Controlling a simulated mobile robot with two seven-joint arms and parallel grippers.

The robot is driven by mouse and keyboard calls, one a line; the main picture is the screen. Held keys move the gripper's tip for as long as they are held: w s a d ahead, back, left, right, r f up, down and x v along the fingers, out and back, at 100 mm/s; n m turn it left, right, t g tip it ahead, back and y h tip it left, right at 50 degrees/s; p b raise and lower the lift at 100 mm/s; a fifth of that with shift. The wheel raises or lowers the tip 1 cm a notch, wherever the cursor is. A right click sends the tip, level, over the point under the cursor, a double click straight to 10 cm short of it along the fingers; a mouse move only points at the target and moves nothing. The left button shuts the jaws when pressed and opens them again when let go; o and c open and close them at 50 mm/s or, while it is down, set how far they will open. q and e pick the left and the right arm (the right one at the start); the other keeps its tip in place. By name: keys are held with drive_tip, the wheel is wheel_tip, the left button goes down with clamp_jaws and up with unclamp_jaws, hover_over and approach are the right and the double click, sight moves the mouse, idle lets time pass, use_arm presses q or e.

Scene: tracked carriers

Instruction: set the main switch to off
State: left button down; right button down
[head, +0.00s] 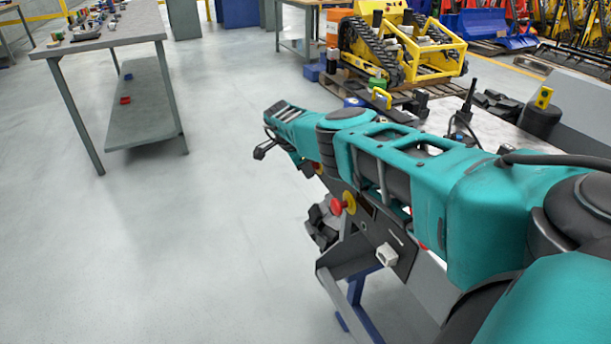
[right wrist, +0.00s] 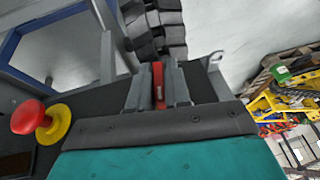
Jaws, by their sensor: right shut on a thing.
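The main switch shows in the right wrist view as a narrow red handle (right wrist: 158,82) on the dark panel of a tracked carrier. My right gripper (right wrist: 158,90) is shut on this handle, with one grey finger on each side of it. The fingers hide most of the switch, and I cannot read its setting. In the head view my teal right arm reaches over the panel (head: 398,238) and covers most of the switch area. My left gripper is not in view.
A red mushroom button on a yellow base (head: 343,204) sits on the same panel, near the switch; it also shows in the right wrist view (right wrist: 38,118). A black track (head: 321,224) is beside the panel. A grey workbench (head: 110,38) stands left, a yellow tracked machine (head: 405,45) behind. The floor between is clear.

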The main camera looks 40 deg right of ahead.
drive_tip(key=shift+d+r, duration=0.1)
drive_tip(key=shift+d, duration=0.1)
idle(0.3)
drive_tip(key=c, duration=1.3)
unclamp_jaws()
drive_tip(key=shift+o, duration=0.7)
drive_tip(key=shift+a, duration=0.1)
